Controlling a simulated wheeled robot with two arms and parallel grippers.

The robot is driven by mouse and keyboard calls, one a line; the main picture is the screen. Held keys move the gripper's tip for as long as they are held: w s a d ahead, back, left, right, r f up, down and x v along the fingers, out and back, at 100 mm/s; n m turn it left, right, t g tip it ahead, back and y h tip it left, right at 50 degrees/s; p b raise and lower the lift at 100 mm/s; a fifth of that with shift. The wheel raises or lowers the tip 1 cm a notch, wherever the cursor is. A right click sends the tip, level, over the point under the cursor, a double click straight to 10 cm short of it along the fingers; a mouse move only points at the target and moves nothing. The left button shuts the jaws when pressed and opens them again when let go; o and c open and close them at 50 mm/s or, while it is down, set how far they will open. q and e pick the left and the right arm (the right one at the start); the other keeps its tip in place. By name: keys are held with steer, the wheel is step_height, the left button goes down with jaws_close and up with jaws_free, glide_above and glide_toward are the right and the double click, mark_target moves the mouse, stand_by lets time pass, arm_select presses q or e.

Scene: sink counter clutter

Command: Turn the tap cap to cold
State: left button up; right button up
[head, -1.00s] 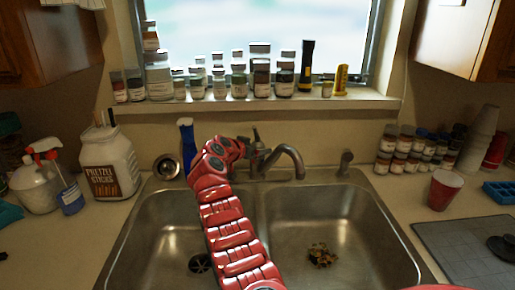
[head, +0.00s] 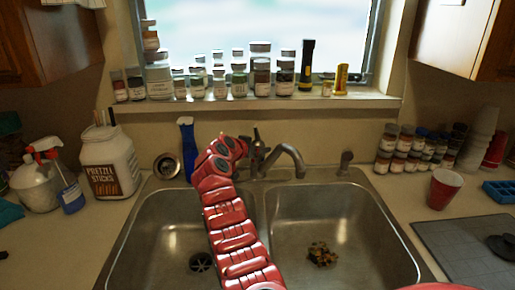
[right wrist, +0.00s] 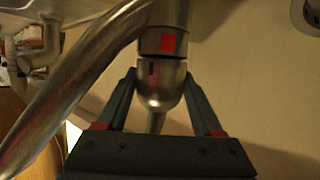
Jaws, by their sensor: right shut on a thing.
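The steel tap (head: 285,158) stands behind the divider of the double sink, its spout curving to the right. My red right arm reaches up to it, and the right gripper (head: 246,147) is at the tap's top, small and partly hidden. In the right wrist view, the right gripper (right wrist: 160,82) has its dark fingers on both sides of the rounded tap cap (right wrist: 162,92), shut on it. The cap carries a small dark mark. The cap's mark lies left of the red patch. My left gripper is not in view.
A blue bottle (head: 187,150) stands close left of my right wrist. A short sprayer (head: 345,162) stands right of the tap. Several jars line the window sill (head: 370,103) above. A pretzel tub (head: 112,165) is at left, a red cup (head: 445,188) at right.

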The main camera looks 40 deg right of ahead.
steer(key=shift+s+d+n+t+y, duration=0.1)
steer(key=shift+n+t+y, duration=0.3)
steer(key=shift+n+t, duration=0.45)
steer(key=shift+r+n+t+y+p, duration=0.1)
steer(key=shift+n+t+y+p, duration=0.5)
steer(key=shift+n+t+p, duration=0.25)
steer(key=shift+n+t+y, duration=0.4)
steer(key=shift+n, duration=0.1)
steer(key=o, duration=1.1)
steer(key=shift+f, duration=0.2)
